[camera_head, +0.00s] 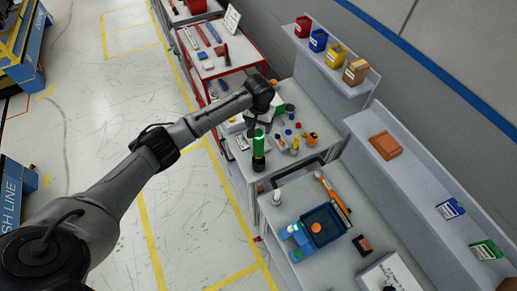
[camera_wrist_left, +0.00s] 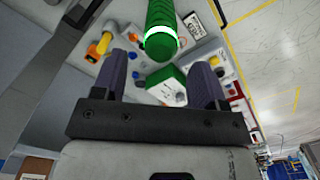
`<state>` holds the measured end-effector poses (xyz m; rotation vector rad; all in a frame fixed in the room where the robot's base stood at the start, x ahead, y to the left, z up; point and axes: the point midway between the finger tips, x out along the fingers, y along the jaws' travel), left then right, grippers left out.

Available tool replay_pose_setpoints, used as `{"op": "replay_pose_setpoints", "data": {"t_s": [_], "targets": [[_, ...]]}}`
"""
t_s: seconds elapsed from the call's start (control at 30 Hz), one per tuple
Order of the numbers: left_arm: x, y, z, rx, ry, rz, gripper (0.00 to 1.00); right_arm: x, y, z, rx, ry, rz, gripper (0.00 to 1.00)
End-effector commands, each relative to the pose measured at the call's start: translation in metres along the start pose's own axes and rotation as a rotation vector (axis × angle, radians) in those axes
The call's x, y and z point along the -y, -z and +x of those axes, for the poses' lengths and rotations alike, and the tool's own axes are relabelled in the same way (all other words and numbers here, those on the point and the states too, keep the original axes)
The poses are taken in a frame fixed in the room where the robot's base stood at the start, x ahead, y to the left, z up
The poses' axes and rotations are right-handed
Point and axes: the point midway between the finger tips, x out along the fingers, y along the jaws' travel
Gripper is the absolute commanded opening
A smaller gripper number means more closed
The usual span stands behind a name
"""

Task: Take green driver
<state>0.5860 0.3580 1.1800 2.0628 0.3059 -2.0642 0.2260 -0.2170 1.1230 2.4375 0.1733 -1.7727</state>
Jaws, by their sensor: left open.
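The green driver (camera_head: 259,143) stands upright at the front edge of the middle worktable, its green grip above a dark lower part. In the left wrist view the green driver (camera_wrist_left: 161,28) shows as a ribbed cylinder with a pale ring near its end. My left gripper (camera_head: 254,126) is just beyond the driver in the head view, over the worktable. In the left wrist view the left gripper (camera_wrist_left: 161,74) has its two dark fingers spread wide. The driver's end lies just past the fingertips, not clasped between them. My right gripper is not in view.
The middle worktable (camera_head: 238,170) carries several small parts, including an orange one (camera_head: 312,138). A white and green box (camera_wrist_left: 165,84) shows between the fingers, farther off. A blue tray (camera_head: 321,226) sits on the nearer table. A shelf with coloured bins (camera_head: 319,40) runs along the right.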

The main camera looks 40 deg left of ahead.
Motion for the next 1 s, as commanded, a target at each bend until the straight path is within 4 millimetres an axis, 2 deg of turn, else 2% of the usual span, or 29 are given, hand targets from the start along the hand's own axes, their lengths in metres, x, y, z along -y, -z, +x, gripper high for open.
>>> {"op": "replay_pose_setpoints", "data": {"t_s": [0.17, 0.4, 0.5, 0.8, 1.0], "targets": [[0.0, -0.001, 0.01, 0.002, 0.001, 0.0, 0.66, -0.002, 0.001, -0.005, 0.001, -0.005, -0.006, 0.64], [0.001, -0.002, 0.042, 0.002, 0.0, 0.001, 0.66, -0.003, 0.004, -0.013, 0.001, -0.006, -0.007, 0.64], [0.001, -0.001, 0.049, 0.0, 0.0, 0.0, 0.66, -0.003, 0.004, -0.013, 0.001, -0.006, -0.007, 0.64], [0.001, -0.001, 0.053, -0.001, 0.0, 0.001, 0.66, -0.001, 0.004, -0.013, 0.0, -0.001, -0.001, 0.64], [0.001, -0.001, 0.053, -0.001, 0.0, 0.001, 0.49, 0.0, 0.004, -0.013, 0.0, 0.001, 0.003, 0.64]]}}
